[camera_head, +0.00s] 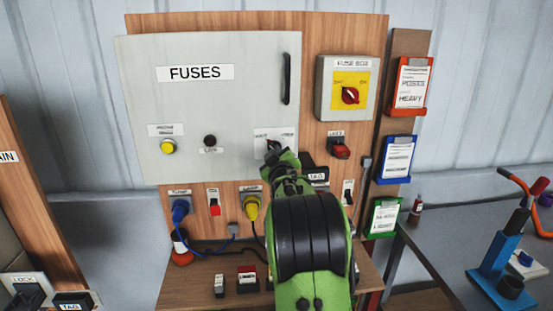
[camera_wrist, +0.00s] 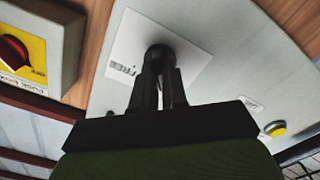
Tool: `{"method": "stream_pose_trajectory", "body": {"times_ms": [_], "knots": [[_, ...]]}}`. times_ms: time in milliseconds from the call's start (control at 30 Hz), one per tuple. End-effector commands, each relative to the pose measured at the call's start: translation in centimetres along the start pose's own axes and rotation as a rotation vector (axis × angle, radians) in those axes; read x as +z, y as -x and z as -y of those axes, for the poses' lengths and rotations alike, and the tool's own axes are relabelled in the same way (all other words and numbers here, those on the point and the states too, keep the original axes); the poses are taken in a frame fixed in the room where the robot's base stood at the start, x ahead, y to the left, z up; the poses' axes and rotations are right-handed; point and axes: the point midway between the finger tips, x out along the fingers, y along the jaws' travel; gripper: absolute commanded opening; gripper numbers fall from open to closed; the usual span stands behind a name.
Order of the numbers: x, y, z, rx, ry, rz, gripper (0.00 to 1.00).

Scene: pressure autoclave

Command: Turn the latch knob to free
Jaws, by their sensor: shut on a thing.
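The latch knob (camera_wrist: 159,53) is a dark, rounded knob on a white label plate (camera_wrist: 180,30) on the grey fuse cabinet door (camera_head: 215,100). In the head view the plate (camera_head: 287,133) is at the door's lower right, and my arm partly hides the knob. My gripper (camera_wrist: 160,72) is at the knob with its two dark fingers shut on it. The plate's lettering is too small to read fully. Which way the knob points is hard to tell, as the fingers cover much of it.
Right of the door are a fuse box (camera_head: 348,88) with a red rotary switch and a red lock switch (camera_head: 339,148). Below hang blue (camera_head: 180,210) and yellow (camera_head: 251,207) plugs with cables. A yellow button (camera_head: 168,147) is on the door's left. A workbench stands at right.

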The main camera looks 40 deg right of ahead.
Motion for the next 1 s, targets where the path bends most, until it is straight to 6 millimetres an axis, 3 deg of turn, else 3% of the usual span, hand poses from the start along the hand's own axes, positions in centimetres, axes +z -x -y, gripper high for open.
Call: {"method": "stream_pose_trajectory", "body": {"times_ms": [1000], "knots": [[0.23, 0.01, 0.07, 0.001, -0.932, -0.003, 0.00]]}}
